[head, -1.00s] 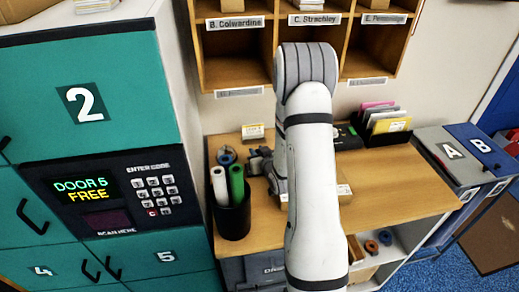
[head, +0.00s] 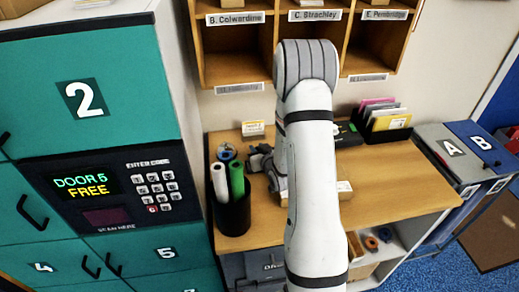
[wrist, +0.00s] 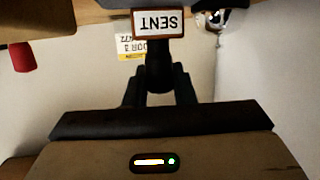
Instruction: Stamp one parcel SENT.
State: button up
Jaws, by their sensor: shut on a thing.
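My gripper (wrist: 158,80) is shut on the handle of a dark stamp (wrist: 159,50) in the wrist view. The stamp's framed label (wrist: 160,22) reads SENT, upside down in that view. In the head view, my arm hides the stamp and the gripper's fingertips. A small pale parcel (head: 344,187) lies on the wooden desk (head: 385,200), mostly hidden behind my arm. I cannot tell how far the stamp is from the parcel.
A black pot (head: 233,213) with white and green rolls stands at the desk's left front. A tape roll (head: 227,152), a small card (head: 253,128) and a file rack (head: 385,124) are behind. Lockers (head: 83,98) flank the left. The desk's right part is clear.

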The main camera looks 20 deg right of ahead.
jog(key=shift+f+b, duration=0.4)
jog(key=shift+b, duration=0.05)
dwell(0.3)
jog(key=shift+s+f+b, duration=0.15)
jog(key=shift+f+b, duration=0.05)
jog(key=shift+b, duration=0.35)
dwell(2.0)
jog(key=shift+r, duration=0.1)
jog(key=shift+r+p, duration=0.3)
jog(key=shift+r, duration=0.35)
jog(key=shift+r+p, duration=1)
jog(key=shift+r, duration=1.95)
jog(key=shift+f, duration=0.1)
